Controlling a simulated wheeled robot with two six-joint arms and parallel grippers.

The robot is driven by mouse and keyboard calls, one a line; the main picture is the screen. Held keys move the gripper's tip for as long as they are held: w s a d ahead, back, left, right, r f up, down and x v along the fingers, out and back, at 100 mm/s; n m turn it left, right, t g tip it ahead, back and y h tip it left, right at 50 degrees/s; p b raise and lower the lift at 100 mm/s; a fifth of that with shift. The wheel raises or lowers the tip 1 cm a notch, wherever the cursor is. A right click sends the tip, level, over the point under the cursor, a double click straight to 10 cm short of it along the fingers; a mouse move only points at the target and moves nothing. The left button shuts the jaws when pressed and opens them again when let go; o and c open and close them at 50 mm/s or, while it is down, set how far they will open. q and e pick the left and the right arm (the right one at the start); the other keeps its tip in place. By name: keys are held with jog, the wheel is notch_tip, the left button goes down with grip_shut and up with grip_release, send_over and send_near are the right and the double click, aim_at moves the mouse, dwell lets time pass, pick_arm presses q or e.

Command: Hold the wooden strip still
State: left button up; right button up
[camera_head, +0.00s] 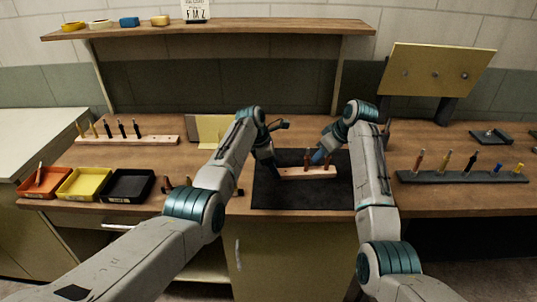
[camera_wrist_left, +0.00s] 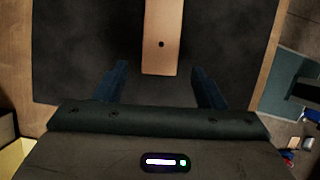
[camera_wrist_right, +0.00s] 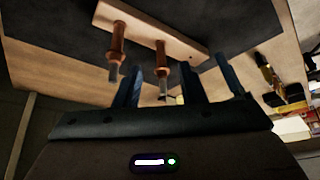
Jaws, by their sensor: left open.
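The wooden strip (camera_head: 296,174) lies on the black mat (camera_head: 268,194) in the head view. Two copper-handled tools stand in it; in the right wrist view they are a left one (camera_wrist_right: 117,40) and a middle one (camera_wrist_right: 160,57). My left gripper (camera_wrist_left: 160,66) is open at the strip's left end. In the left wrist view the strip's end (camera_wrist_left: 162,25), with a small dark hole, lies between the fingers with gaps on both sides. My right gripper (camera_head: 320,156) is over the strip's right part. In its wrist view the fingers look apart, with the middle tool between them and no clear contact.
Orange (camera_head: 43,183), yellow (camera_head: 79,185) and black (camera_head: 127,187) trays stand at the left. A rack of tools (camera_head: 125,139) lies behind them. A dark rack (camera_head: 462,177) with several tools lies at the right. A yellow panel (camera_head: 436,70) stands behind it.

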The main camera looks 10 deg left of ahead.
pick_arm(q)
jog(key=shift+x, duration=1.15)
